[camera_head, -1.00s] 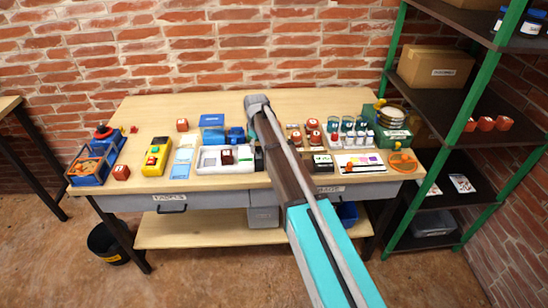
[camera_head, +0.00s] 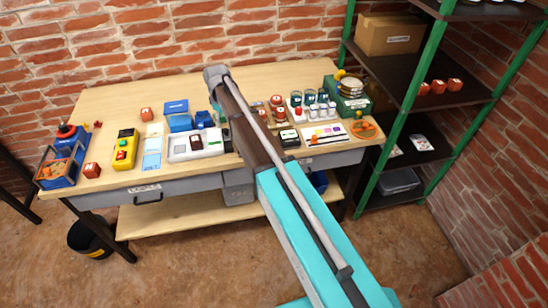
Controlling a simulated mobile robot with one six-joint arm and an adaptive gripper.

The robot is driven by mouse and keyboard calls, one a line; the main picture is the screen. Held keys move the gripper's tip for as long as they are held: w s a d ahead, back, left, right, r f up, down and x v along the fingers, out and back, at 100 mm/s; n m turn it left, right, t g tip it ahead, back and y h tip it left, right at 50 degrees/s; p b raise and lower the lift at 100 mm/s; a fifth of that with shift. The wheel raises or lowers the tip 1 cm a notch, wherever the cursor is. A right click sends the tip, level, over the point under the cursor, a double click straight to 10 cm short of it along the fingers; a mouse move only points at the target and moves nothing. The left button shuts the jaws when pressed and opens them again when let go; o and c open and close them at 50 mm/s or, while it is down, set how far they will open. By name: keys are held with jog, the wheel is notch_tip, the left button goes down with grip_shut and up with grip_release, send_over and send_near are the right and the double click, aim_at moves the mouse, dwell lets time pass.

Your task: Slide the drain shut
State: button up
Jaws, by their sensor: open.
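I cannot make out anything that is plainly a drain. Two grey drawers are under the workbench top; the left drawer (camera_head: 175,187) has a dark handle and a label. The right drawer (camera_head: 325,160) is partly behind my arm. I cannot tell for certain whether either stands slightly out. My arm crosses the bench from the lower right, and its far end is above the back of the bench top. My gripper is hidden behind the arm, so its jaws do not show.
The bench top (camera_head: 120,100) holds a blue carrier (camera_head: 60,172), a yellow control box (camera_head: 124,150), a white tray (camera_head: 180,156) and a green box (camera_head: 350,103). A green-posted shelf rack (camera_head: 384,160) stands right. A black bucket (camera_head: 88,240) is on the floor.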

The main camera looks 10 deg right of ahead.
aim_at(226, 132)
jog(key=shift+r+p, duration=3.9)
jog(key=shift+r, duration=0.3)
jog(key=s+d+f+m+b, duration=0.2)
jog(key=s+d, duration=0.2)
jog(key=s, duration=0.4)
jog(key=s+d+f+m+b, duration=0.3)
jog(key=s+d, duration=0.1)
jog(key=s, duration=0.4)
jog(key=s+d+f+m+b, duration=0.2)
jog(key=s+d+f+b, duration=0.1)
jog(key=s, duration=0.6)
jog(key=shift+d+f+m, duration=0.25)
jog(key=shift+d+m, duration=0.05)
jog(key=shift+d, duration=0.6)
jog(key=shift+s, duration=0.1)
jog(key=s, duration=0.1)
jog(key=s+d+m, duration=0.1)
jog(key=s, duration=0.1)
jog(key=shift+d, duration=0.1)
